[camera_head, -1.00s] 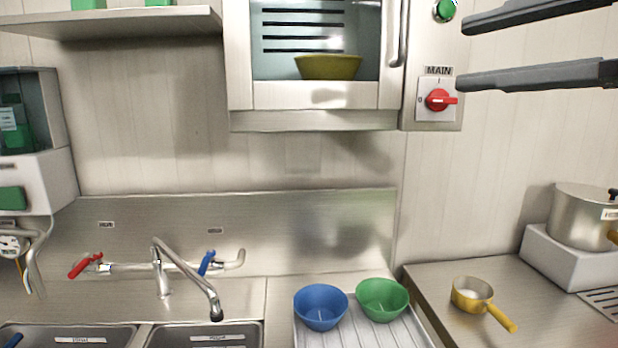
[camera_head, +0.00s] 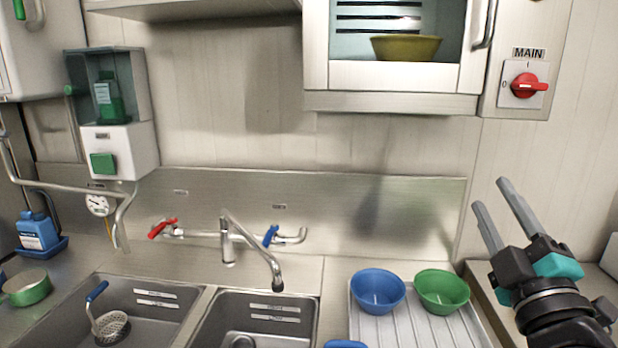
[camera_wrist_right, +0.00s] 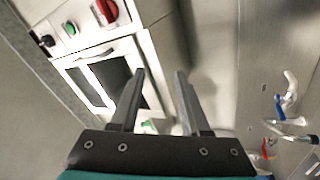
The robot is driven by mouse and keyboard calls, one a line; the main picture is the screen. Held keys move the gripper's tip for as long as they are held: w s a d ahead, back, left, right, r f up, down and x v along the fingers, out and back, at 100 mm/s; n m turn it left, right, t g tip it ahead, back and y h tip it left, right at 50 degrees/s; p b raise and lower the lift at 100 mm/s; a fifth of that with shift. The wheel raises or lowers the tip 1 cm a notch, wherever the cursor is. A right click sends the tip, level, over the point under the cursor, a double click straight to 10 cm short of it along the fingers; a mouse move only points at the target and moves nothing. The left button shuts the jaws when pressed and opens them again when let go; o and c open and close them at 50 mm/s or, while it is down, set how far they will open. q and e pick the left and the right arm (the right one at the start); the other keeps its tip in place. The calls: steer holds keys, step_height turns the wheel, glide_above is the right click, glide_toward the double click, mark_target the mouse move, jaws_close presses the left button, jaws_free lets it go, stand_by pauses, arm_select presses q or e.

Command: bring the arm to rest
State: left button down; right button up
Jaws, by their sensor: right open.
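My right gripper (camera_head: 500,215) is at the right of the head view, in front of the wall and above the right counter. Its two grey fingers point up and to the left, spread apart, with nothing between them. In the right wrist view the same open fingers (camera_wrist_right: 160,100) show empty, with the wall cabinet (camera_wrist_right: 105,75) beyond them. My left gripper is not in view.
A blue bowl (camera_head: 378,290) and a green bowl (camera_head: 441,290) sit on the drainboard (camera_head: 400,333). The tap (camera_head: 250,245) rises behind two sinks. A red MAIN switch (camera_head: 527,86) is on the wall panel. An olive bowl (camera_head: 406,47) is in the wall cabinet.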

steer(key=s+f+m+g, duration=0.2)
steer(key=f+m+g, duration=0.15)
steer(key=f, duration=0.55)
steer(key=s+f+m+g+h, duration=0.15)
steer(key=f+g, duration=0.25)
steer(key=f, duration=0.4)
steer(key=s+f+m+g, duration=0.3)
steer(key=f, duration=0.6)
steer(key=s+a+f+m+g+y, duration=0.2)
steer(key=s+a+f+g, duration=0.2)
steer(key=s+f, duration=0.35)
steer(key=s+a+f+m+g+y, duration=0.1)
steer(key=s+a+f+g+y, duration=0.1)
steer(key=s+a+f+g, duration=0.5)
steer(key=s+d+f+t+b, duration=0.1)
steer(key=s+f+b, duration=0.15)
steer(key=f, duration=1.05)
steer(key=s+d+f+t+b, duration=0.1)
steer(key=f+b, duration=0.2)
steer(key=f, duration=1)
steer(key=s+d+f+g+b, duration=0.1)
steer(key=s+d+f+b, duration=0.2)
steer(key=s+f, duration=1.2)
step_height(320, 180, down, 3)
steer(key=shift+r+n+g+h+b, duration=0.15)
steer(key=shift+n+g+h+b, duration=0.25)
steer(key=shift+b, duration=0.35)
steer(key=shift+s, duration=0.1)
